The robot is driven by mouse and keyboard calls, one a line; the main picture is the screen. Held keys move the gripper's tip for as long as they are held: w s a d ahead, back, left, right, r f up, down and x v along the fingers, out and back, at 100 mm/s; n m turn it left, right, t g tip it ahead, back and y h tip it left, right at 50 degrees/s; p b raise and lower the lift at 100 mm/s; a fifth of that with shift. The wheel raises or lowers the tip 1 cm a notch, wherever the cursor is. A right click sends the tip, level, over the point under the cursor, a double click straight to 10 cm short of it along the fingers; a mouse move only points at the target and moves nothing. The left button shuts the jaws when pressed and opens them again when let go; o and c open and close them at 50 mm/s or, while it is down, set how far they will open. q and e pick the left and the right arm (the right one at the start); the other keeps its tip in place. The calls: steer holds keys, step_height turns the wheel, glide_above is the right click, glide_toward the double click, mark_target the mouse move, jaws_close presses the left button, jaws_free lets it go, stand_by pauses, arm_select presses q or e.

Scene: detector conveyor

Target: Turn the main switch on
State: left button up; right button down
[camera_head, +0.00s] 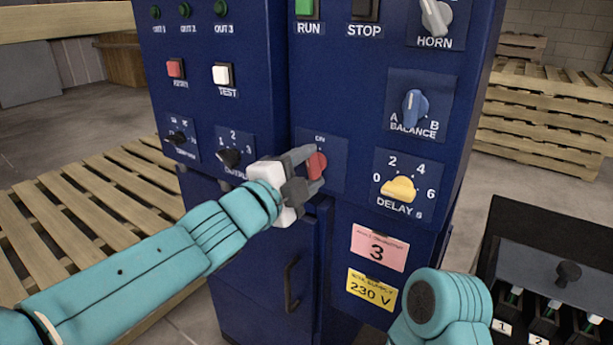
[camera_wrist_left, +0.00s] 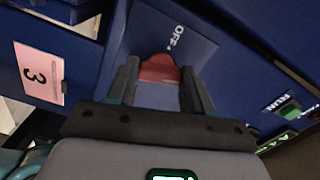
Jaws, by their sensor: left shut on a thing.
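The main switch is a red rotary knob (camera_head: 317,164) on a blue plate of the cabinet front, with an "ON" mark above it. It also shows in the left wrist view as a red knob (camera_wrist_left: 159,69), near the word "OFF". My left gripper (camera_head: 309,169) is shut on the knob, one finger on each side; the fingers hide part of it. In the left wrist view the fingers (camera_wrist_left: 160,77) flank the knob. How far the knob is turned is hard to tell. My right gripper is out of view; only a teal part of my right arm shows at the bottom.
Close by on the blue cabinet are the yellow DELAY knob (camera_head: 399,189), the blue BALANCE knob (camera_head: 415,109), a black selector (camera_head: 229,158) and the white TEST button (camera_head: 223,75). A door handle (camera_head: 291,285) sits below. A black box with switches (camera_head: 545,265) stands at right.

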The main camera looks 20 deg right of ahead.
arm_select(q)
steer(key=shift+m+b, duration=0.45)
steer(key=shift+m, duration=1.05)
steer(key=o, duration=1)
steer(key=shift+o, duration=0.2)
steer(key=v, duration=1.6)
steer(key=shift+s, duration=0.15)
steer(key=shift+a, duration=0.15)
